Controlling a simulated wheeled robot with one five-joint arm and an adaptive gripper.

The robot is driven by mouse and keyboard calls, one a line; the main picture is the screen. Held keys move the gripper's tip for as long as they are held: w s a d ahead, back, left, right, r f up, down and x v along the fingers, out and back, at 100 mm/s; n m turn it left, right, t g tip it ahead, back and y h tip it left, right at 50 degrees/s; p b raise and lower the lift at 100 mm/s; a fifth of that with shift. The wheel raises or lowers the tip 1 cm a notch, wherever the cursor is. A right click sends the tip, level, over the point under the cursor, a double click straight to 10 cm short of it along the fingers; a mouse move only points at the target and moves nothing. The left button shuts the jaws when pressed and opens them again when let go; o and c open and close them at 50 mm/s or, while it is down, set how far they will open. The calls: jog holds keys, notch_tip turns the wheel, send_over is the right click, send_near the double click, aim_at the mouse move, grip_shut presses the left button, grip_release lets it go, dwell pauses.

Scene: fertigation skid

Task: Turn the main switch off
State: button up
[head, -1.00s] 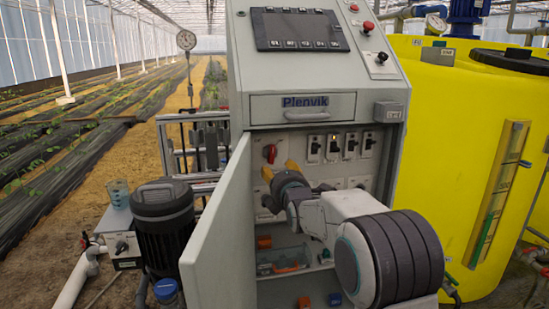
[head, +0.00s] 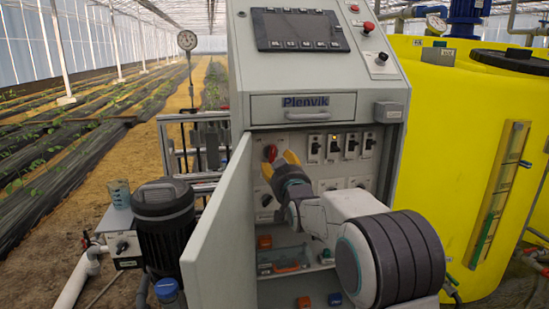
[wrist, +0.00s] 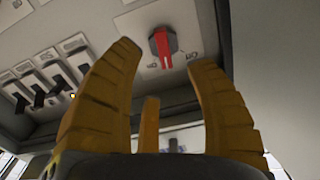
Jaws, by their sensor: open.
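The main switch is a red rotary handle (head: 270,152) on a pale plate, at the upper left inside the open cabinet. In the wrist view the red handle (wrist: 164,46) shows ahead, between the two yellow fingers, on a dark round base. My gripper (head: 279,165) is just below and right of the switch in the head view, fingers pointing at the panel. In the wrist view my gripper (wrist: 164,57) is open and empty, and its fingers do not appear to touch the handle. The plate's lettering is too small to read surely.
A row of several black breaker switches (head: 333,146) is right of the main switch. The open cabinet door (head: 219,232) stands close left of my arm. A drawer (head: 303,107) is above the opening. A yellow tank (head: 450,150) stands at right.

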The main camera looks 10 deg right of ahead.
aim_at(274, 156)
jog(key=shift+m, duration=0.4)
jog(key=shift+w+b, duration=0.85)
jog(key=shift+w, duration=2.8)
jog(key=shift+o, duration=0.2)
grip_shut()
